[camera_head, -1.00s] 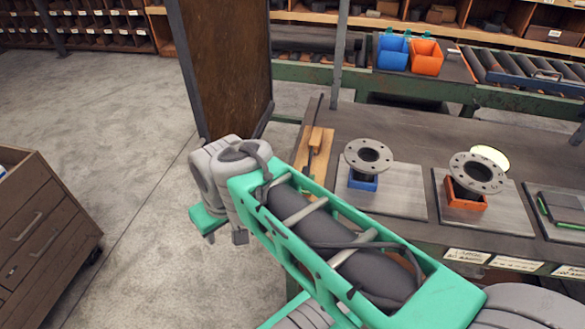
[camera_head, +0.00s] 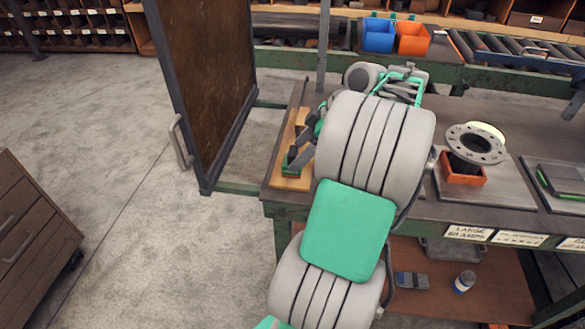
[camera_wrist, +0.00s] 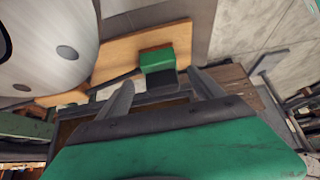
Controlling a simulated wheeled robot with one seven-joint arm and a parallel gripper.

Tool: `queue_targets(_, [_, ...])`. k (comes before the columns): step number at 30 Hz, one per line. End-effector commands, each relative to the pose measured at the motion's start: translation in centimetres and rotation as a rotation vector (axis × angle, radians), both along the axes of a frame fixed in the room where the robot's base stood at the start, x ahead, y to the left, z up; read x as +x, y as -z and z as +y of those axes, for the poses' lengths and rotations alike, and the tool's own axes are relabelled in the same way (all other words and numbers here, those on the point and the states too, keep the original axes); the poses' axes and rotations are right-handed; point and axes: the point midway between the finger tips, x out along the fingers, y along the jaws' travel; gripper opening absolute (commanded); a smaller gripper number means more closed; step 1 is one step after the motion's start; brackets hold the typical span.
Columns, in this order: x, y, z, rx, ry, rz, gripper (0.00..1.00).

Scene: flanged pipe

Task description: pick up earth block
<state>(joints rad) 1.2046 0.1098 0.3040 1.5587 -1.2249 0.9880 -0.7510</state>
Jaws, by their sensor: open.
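A green block (camera_wrist: 165,59) with a dark lower part stands on the wooden board (camera_wrist: 148,38) in the wrist view; I take it to be the earth block. It also shows in the head view (camera_head: 291,164), at the near end of the board. My gripper (camera_wrist: 161,79) is open, its two grey fingers apart. The block appears between and just beyond the fingertips, and I see no grip on it. In the head view my arm hides most of the gripper.
A grey disc with bolt holes (camera_wrist: 45,25) is close at upper left in the wrist view. A flange (camera_head: 476,144) sits above an orange tray (camera_head: 462,174) on the bench. A brown-panelled door (camera_head: 205,85) stands left of the bench. Blue (camera_head: 379,35) and orange (camera_head: 413,39) bins stand behind.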

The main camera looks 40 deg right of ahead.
Motion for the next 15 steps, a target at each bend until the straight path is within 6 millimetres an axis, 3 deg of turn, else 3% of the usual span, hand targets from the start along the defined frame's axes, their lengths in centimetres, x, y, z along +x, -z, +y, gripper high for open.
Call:
queue_targets(1, [0.3,1.2,0.6,0.002,-0.002,0.002,0.76])
queue_targets(6, [1.4,3.0,1.4,0.001,-0.001,0.001,0.76])
queue_targets(13, [1.5,3.1,1.4,0.000,0.001,0.000,0.76])
queue_targets(15, [1.5,3.1,1.4,0.001,0.002,0.001,0.71])
